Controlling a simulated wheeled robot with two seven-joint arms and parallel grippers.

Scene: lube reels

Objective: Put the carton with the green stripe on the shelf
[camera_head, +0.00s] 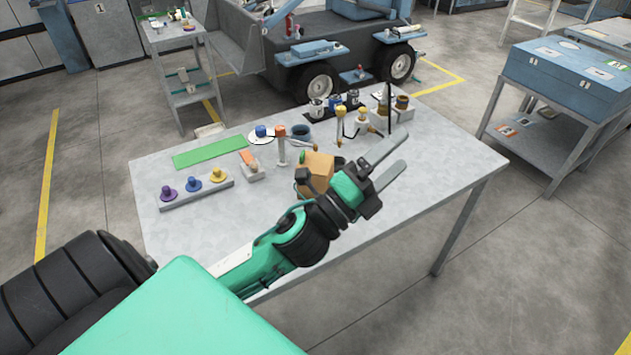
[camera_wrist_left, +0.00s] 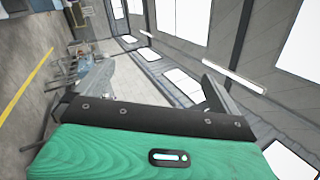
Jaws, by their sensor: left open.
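A brown carton (camera_head: 318,168) stands on the grey table (camera_head: 440,165), partly hidden behind my left wrist. A grey shelf unit (camera_head: 188,98) with small items stands behind the table at the left. My right gripper is not in view.
A green strip (camera_head: 208,151) and a rail with purple, blue and yellow knobs (camera_head: 193,186) lie on the table's left. Cans, bottles and tools crowd its back edge. A blue case (camera_head: 565,75) sits on a stand at right. A wheeled vehicle (camera_head: 340,50) is behind.

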